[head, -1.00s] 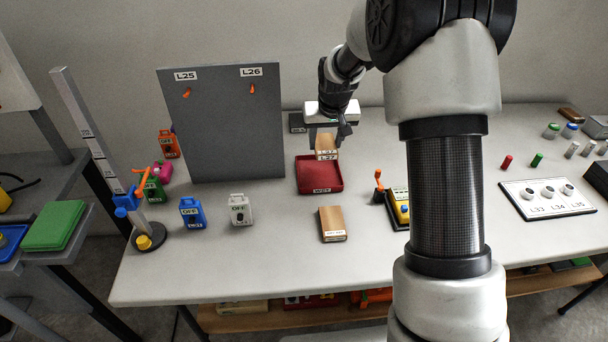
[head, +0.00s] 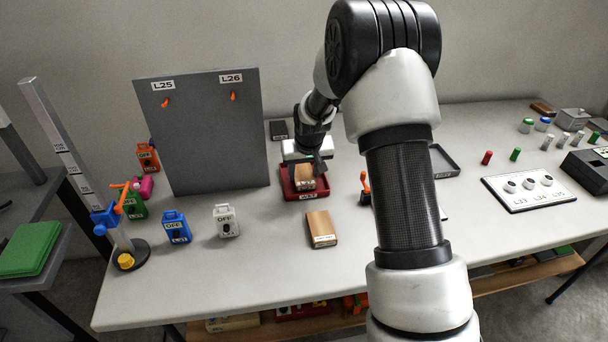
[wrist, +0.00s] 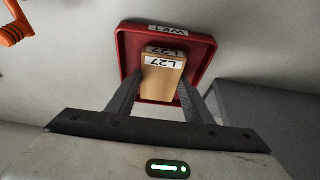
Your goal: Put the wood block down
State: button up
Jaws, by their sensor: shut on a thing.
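The wood block (head: 306,181), light brown with an L27 label, is between the fingers of my gripper (head: 308,166). It also shows in the wrist view (wrist: 161,82), with my gripper (wrist: 160,88) shut on its two sides. The block is in or just over the red tray (head: 290,194) marked WET, inside its outline. The tray's rim also shows in the wrist view (wrist: 207,62). I cannot tell whether the block touches the tray floor.
A second wood block (head: 321,229) lies on the table in front of the tray. A grey board (head: 205,135) with two orange hooks stands at the left. A white OFF box (head: 226,220) and a blue one (head: 176,227) stand in front of it. A dark tray (head: 443,161) lies at the right.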

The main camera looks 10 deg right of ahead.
jog(key=shift+f, duration=0.15)
jog(key=shift+f, duration=0.15)
jog(key=o, duration=1.1)
